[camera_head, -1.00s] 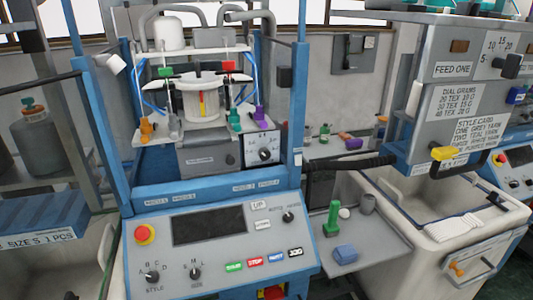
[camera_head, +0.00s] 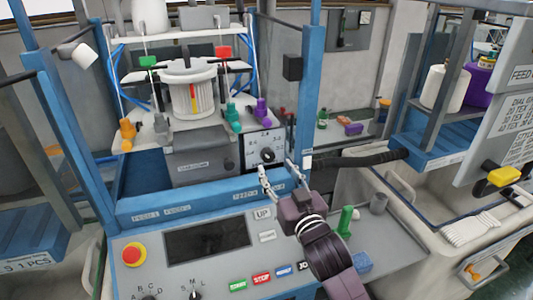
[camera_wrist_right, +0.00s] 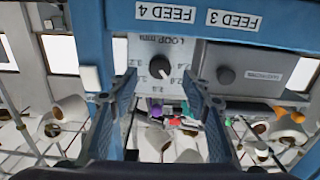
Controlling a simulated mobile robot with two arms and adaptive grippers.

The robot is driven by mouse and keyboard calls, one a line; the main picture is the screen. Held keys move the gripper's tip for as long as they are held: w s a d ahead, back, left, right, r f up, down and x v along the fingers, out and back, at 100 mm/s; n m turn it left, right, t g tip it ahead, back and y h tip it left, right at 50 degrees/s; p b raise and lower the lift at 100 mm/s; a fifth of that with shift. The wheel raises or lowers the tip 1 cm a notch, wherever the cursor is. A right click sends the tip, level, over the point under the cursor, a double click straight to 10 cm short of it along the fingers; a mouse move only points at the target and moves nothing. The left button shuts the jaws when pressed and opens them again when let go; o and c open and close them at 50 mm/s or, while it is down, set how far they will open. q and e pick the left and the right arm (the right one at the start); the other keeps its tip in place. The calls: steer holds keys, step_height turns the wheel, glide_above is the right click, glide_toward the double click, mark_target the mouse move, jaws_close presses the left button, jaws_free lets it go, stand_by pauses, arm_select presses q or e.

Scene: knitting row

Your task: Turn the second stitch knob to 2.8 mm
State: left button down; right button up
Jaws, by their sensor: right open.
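A black dial knob (camera_head: 267,155) sits on a white scale plate (camera_head: 252,146) at the machine's right front, above the blue rail. In the right wrist view, where print is upside down, the black knob (camera_wrist_right: 160,67) has a pale pointer mark; its exact reading is too small to tell. The plate (camera_wrist_right: 142,50) there reads "LOOP mm". My right gripper (camera_head: 277,168) is open, its fingers spread just in front of and below the knob. In the wrist view the open gripper (camera_wrist_right: 160,95) frames the knob between its fingers, without visible contact. My left gripper is out of view.
The blue rail (camera_head: 215,197) runs below, and a blue post (camera_head: 308,90) rises to the right. The control panel (camera_head: 205,240) is in front.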

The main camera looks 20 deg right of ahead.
mark_target(270, 158)
steer(key=shift+w+r+p, duration=0.4)
steer(key=shift+w, duration=0.4)
steer(key=w, duration=0.2)
steer(key=shift+w+a+f+p, duration=0.1)
steer(key=shift+w+f+p, duration=0.05)
steer(key=shift+w+p, duration=0.15)
steer(key=shift+w+f, duration=0.1)
steer(key=shift+w, duration=0.85)
steer(key=c, duration=0.9)
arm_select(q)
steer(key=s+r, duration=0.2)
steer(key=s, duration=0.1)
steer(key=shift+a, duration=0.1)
arm_select(e)
steer(key=shift+c, duration=1.3)
